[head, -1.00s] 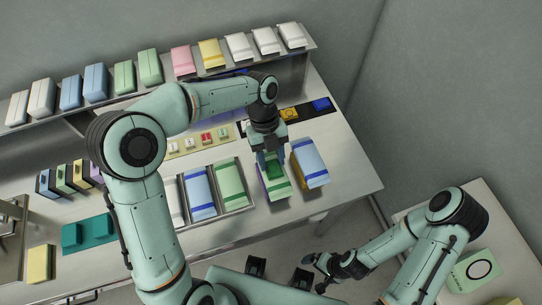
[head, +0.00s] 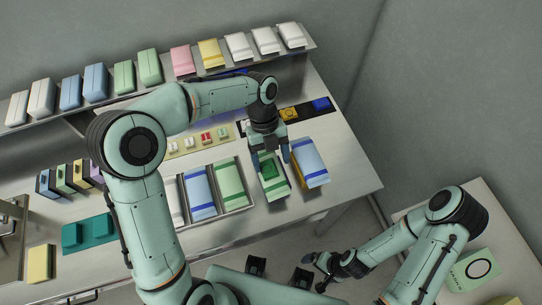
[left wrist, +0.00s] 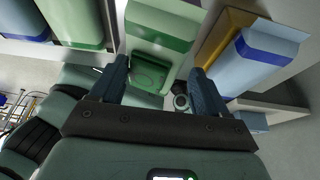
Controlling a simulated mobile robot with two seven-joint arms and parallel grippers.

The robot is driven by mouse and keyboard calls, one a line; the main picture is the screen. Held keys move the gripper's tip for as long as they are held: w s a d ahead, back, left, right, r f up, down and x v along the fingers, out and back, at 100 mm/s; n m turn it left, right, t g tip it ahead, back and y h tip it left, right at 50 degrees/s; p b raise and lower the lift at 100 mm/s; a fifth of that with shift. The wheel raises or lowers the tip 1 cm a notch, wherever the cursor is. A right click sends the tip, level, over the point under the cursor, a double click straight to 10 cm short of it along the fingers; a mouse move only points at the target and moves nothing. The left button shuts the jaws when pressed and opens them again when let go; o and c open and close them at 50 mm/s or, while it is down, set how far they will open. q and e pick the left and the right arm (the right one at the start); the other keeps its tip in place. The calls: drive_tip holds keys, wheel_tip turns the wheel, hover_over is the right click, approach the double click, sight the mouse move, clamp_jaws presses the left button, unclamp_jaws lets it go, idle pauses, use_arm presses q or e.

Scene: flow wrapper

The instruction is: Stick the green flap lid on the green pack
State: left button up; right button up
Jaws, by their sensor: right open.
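The green pack (head: 275,190) lies on the table between a tray and a blue pack. The darker green flap lid (head: 268,171) lies flat on the upper face of the pack. In the left wrist view the lid (left wrist: 150,73) rests on the end of the green pack (left wrist: 158,32) nearer my gripper. My left gripper (head: 271,160) is open, with its fingers apart on either side of the lid and no visible grip on it. My right gripper (head: 322,272) is open and apart from the pack, low in the head view near the right-hand table.
A blue pack (head: 309,162) on a yellow one stands close to the right of my left gripper. A metal tray (head: 252,206) with blue and green packs is close on the left. Small lids lie behind. Bare table (head: 345,165) shows at the right.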

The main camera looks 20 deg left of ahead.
use_arm(q)
drive_tip(key=p+v, duration=0.2)
drive_tip(key=v, duration=1.1)
drive_tip(key=shift+r, duration=0.2)
use_arm(e)
drive_tip(key=w+r, duration=0.2)
drive_tip(key=r, duration=0.1)
drive_tip(key=shift+w+r, duration=0.15)
